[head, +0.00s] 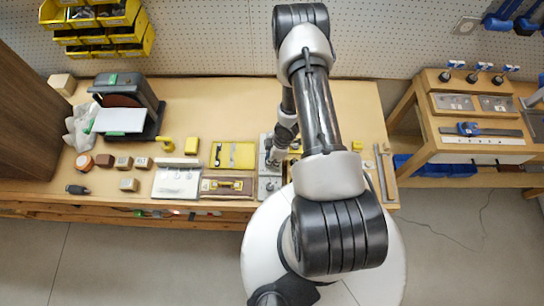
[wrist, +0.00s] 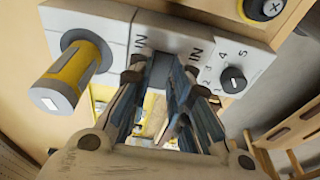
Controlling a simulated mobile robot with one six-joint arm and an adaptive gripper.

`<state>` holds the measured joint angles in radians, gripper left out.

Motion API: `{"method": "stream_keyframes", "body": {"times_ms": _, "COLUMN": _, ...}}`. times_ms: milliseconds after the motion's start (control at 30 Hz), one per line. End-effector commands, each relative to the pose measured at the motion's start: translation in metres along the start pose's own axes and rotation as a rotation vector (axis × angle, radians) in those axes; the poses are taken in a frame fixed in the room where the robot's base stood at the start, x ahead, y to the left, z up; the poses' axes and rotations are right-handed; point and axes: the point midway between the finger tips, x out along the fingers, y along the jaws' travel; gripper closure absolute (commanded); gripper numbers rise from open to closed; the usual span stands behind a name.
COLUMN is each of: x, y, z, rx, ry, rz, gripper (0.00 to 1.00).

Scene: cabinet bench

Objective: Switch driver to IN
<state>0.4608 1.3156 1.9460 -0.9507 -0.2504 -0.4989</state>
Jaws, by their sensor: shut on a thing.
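In the wrist view a pale panel (wrist: 115,30) carries two IN labels, one on each side of a dark block (wrist: 161,68). My gripper (wrist: 162,76) has a fingertip on each side of this block and is shut on it. The block seems to be the driver switch; its lower part is hidden by my fingers. A thick yellow-and-grey handle (wrist: 70,78) sticks out of the panel to the left. In the head view my gripper (head: 272,158) is down at the grey panel (head: 268,186), partly hidden by my arm.
A numbered dial (wrist: 233,79) sits close to the right finger, and a dark round knob (wrist: 265,8) is at the top right. In the head view a yellow tray (head: 232,154) and a white board (head: 176,183) lie left of the panel. A machine (head: 126,103) stands further left.

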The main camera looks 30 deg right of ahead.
Motion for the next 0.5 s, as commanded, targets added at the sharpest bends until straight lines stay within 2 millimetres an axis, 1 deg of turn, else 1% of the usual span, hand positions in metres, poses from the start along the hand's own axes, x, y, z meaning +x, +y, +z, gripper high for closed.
{"method": "stream_keyframes", "body": {"times_ms": 100, "x": 0.0, "y": 0.0007, "z": -0.0005, "rx": 0.0, "ry": 0.001, "rz": 0.002, "gripper": 1.0}}
{"method": "stream_keyframes", "body": {"times_ms": 133, "x": 0.0, "y": 0.0007, "z": -0.0005, "rx": 0.0, "ry": 0.001, "rz": 0.002, "gripper": 0.81}}
{"method": "stream_keyframes", "body": {"times_ms": 400, "x": -0.0001, "y": 0.0004, "z": -0.0004, "rx": 0.0, "ry": 0.0, "rz": 0.001, "gripper": 0.63}}
{"method": "stream_keyframes", "body": {"times_ms": 500, "x": -0.0002, "y": 0.0003, "z": -0.0003, "rx": 0.0, "ry": 0.0, "rz": 0.001, "gripper": 0.62}}
